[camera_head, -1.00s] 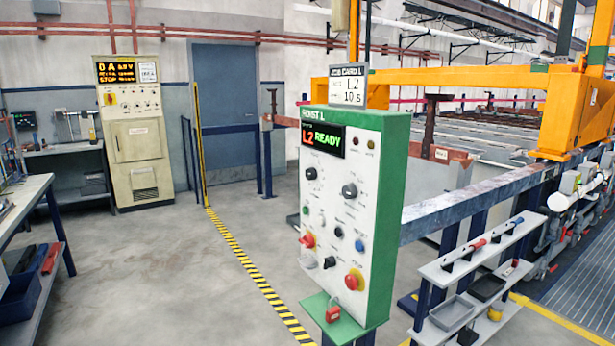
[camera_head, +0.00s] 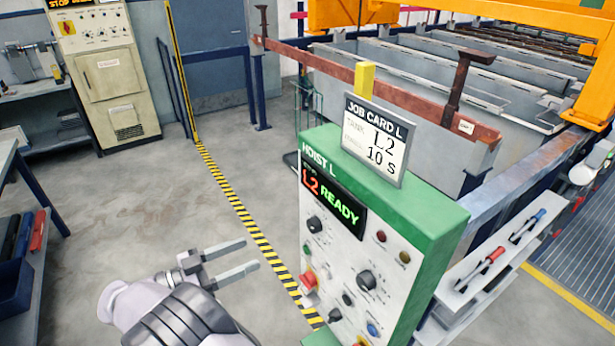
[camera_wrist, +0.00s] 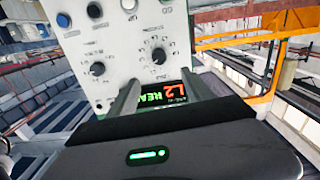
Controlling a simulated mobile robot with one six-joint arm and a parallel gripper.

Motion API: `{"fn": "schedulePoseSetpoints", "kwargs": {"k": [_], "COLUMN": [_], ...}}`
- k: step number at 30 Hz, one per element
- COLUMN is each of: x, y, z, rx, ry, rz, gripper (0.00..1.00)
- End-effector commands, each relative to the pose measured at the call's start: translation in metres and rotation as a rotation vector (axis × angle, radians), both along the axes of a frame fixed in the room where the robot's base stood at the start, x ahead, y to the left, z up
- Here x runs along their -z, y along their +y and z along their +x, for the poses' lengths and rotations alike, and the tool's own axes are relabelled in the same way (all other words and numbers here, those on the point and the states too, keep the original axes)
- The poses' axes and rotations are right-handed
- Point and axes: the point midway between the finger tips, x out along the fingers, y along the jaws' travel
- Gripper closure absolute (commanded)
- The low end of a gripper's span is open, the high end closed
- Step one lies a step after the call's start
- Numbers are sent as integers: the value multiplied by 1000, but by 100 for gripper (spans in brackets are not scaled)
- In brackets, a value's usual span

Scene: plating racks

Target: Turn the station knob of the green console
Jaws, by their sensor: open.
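The green console (camera_head: 430,225), marked HOIST L, stands right of centre in the head view. Its white front carries a display reading L2 READY (camera_head: 333,204). Below it are an upper-left black knob (camera_head: 314,224) and a larger black knob (camera_head: 366,281) to the right. The labels are too small to tell which is the station knob. My gripper (camera_head: 251,255) is open and empty, left of the panel and apart from it. The wrist view shows the panel upside down beyond the fingers, with the upper-left knob (camera_wrist: 158,56) and the larger knob (camera_wrist: 97,69).
A red button (camera_head: 308,279) and a blue button (camera_head: 373,329) are on the same panel. A job card (camera_head: 374,140) on top reads L2, 10 S. A cream cabinet (camera_head: 110,85) stands at the back left. A tool shelf (camera_head: 480,280) is to the right. Floor left of the console is clear.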

Motion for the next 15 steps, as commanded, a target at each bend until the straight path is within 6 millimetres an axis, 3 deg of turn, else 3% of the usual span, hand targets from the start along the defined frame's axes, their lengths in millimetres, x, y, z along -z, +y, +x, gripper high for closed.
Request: {"fn": "schedulePoseSetpoints", "kwargs": {"k": [2,5,15], "x": [2,4,4], "y": [6,-6,-91], "z": [-2,6,62], "rx": [-17,-18,-13], "ry": [-41,-49,-44], "rz": [0,-1,-1], "gripper": [42,42,42]}}
